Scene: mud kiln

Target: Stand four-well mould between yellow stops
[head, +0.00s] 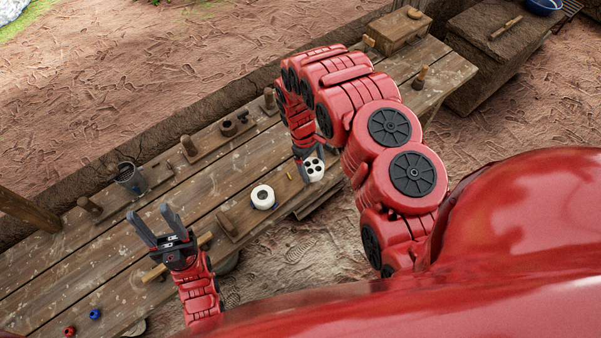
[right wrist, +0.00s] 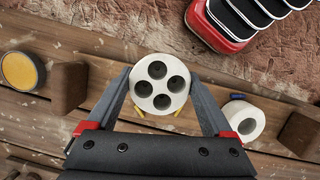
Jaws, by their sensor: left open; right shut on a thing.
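The four-well mould (head: 315,169) is a white round block with four dark holes in its top. It also shows in the right wrist view (right wrist: 160,84), top facing the camera. My right gripper (right wrist: 160,80) is shut on it, one finger on each side. Two small yellow stops (right wrist: 178,113) peek out at the mould's lower edge in the right wrist view; the rest of them is hidden. I cannot tell whether the mould touches the bench. My left gripper (head: 150,213) is open and empty above the bench at the left.
A white ring-shaped mould (head: 263,196) with one hole stands on the bench (head: 215,180) left of the four-well mould. A blue piece (right wrist: 237,97) is beside it. Wooden blocks with pegs (head: 188,146), a grey cup (head: 130,178) and red and blue balls (head: 95,314) are around.

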